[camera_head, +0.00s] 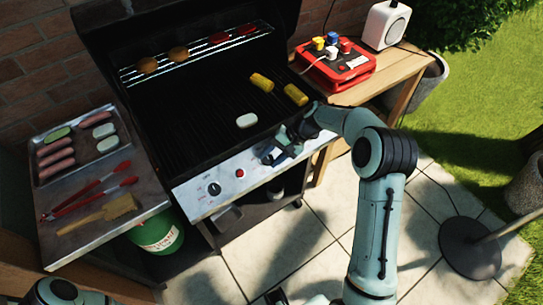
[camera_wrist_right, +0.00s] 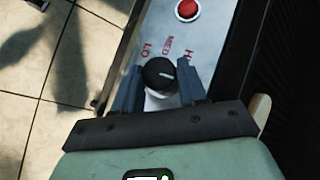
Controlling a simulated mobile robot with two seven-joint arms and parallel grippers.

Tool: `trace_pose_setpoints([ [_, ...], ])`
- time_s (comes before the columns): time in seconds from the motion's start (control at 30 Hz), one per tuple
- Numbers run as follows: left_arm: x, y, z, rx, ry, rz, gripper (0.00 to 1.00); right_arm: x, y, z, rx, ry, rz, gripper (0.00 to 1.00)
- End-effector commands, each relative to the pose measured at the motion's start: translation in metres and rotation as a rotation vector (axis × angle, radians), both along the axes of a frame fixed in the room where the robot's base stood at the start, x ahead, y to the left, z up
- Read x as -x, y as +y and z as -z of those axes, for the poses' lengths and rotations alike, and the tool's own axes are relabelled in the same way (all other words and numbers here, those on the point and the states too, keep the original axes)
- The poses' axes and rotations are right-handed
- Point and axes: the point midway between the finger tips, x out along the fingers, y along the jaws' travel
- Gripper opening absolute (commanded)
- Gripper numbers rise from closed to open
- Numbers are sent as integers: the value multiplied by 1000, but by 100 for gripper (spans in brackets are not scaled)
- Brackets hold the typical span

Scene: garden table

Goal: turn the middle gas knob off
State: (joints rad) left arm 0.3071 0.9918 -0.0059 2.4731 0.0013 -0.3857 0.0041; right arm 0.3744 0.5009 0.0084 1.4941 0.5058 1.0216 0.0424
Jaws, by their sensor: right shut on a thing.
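The gas knob (camera_wrist_right: 158,72) is black and round with a white pointer mark, and sits on the grill's metal front panel (camera_head: 257,171). In the right wrist view the panel has red LO, MED and HI lettering around it. The pointer mark points to the right in that view, towards the HI side. My right gripper (camera_wrist_right: 160,88) is shut on the knob, one finger on each side. In the head view the right gripper (camera_head: 272,156) covers the knob on the panel. Another black knob (camera_head: 214,189) is on the panel's left part. My left gripper is not in view.
A red button (camera_head: 239,173) sits between the knobs. Corn cobs (camera_head: 262,83) and other food lie on the grill. A tray of sausages (camera_head: 75,145) and tongs are on the left shelf. A red case (camera_head: 337,69) and white speaker (camera_head: 386,24) stand on the right table.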

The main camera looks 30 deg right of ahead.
Motion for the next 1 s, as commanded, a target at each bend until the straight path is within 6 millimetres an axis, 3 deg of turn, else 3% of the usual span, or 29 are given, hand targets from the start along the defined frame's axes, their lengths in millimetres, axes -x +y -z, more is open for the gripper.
trace_pose_setpoints([
  [0.03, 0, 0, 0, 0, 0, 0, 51, 0, -1, 0, 1, 1, 2, 45],
  [0.1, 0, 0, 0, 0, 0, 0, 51, 0, -1, 0, 1, 1, 1, 67],
  [0.53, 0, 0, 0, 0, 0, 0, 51, 1, -7, -8, 3, -2, 2, 67],
  [1.0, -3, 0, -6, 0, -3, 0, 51, 19, -67, -83, 4, -1, 3, 67],
])
